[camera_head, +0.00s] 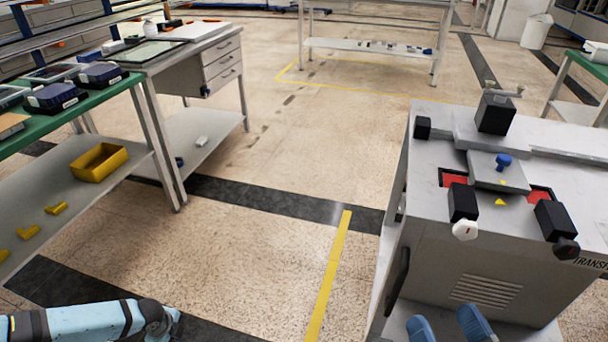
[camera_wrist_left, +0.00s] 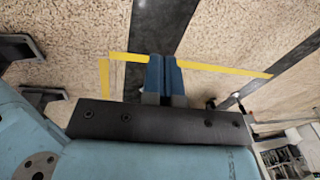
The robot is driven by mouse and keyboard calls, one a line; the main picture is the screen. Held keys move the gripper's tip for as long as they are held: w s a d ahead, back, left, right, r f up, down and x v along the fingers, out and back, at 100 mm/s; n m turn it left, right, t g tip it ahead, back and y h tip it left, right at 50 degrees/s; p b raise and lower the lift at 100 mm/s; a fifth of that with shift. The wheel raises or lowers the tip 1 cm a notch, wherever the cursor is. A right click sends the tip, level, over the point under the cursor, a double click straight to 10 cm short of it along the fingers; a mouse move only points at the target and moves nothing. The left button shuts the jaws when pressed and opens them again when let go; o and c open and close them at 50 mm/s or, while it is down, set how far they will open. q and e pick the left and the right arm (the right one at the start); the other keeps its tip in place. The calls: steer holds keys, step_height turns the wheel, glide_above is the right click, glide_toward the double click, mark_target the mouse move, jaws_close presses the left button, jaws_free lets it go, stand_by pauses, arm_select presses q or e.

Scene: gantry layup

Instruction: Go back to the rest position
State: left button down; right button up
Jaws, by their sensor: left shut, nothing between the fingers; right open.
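My right gripper (camera_head: 449,324) shows at the bottom edge of the head view, its two blue fingers spread apart with nothing between them. It is in front of the grey machine cabinet (camera_head: 500,290). My left arm (camera_head: 95,320) comes in low at the left of the head view, and its fingers are not visible there. In the left wrist view the blue fingers of my left gripper (camera_wrist_left: 162,72) are together and empty, over bare floor with yellow tape and a dark stripe.
A green-topped bench (camera_head: 110,92) with blue boxes stands at the left. A yellow bin (camera_head: 99,162) sits on its lower shelf. A drawer workbench (camera_head: 195,62) is behind it. The floor (camera_head: 270,225) between bench and cabinet is clear. Black-handled fittings (camera_head: 463,203) stick out from the cabinet top.

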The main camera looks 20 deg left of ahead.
arm_select(q)
steer(key=d+r+n+t+h, duration=0.1)
steer(key=d+r+t+h, duration=0.2)
steer(key=d+r, duration=0.5)
steer(key=s+d+r+n+t+h, duration=0.1)
steer(key=s+d+r+t+h, duration=0.1)
steer(key=d+r, duration=0.55)
steer(key=s+d+r+n+t+h, duration=0.1)
steer(key=s+d+r+t+h, duration=0.2)
steer(key=r, duration=0.8)
steer(key=s+d+r+n+t+h, duration=0.1)
steer(key=d+r+h, duration=0.1)
steer(key=d+r, duration=0.6)
steer(key=w+d+r+n+t+y, duration=0.1)
steer(key=w+d+r+n+t, duration=0.3)
steer(key=d+r+n+t, duration=0.5)
steer(key=s+a+r+g+y+p, duration=0.2)
steer(key=a+r+g+y+p, duration=0.1)
steer(key=p, duration=1.6)
steer(key=s+a+r+n+g+y+p, duration=0.1)
steer(key=s+a+r+g+y+p, duration=0.1)
steer(key=p, duration=1.7)
steer(key=shift+a+r+g+y+p, duration=0.3)
steer(key=shift+a+r+g+y, duration=0.3)
steer(key=shift+a+r+g, duration=1.1)
arm_select(e)
steer(key=s+d+r+g+h, duration=0.4)
steer(key=d+r+g+h, duration=0.2)
steer(key=d+r, duration=0.1)
steer(key=shift+d, duration=0.55)
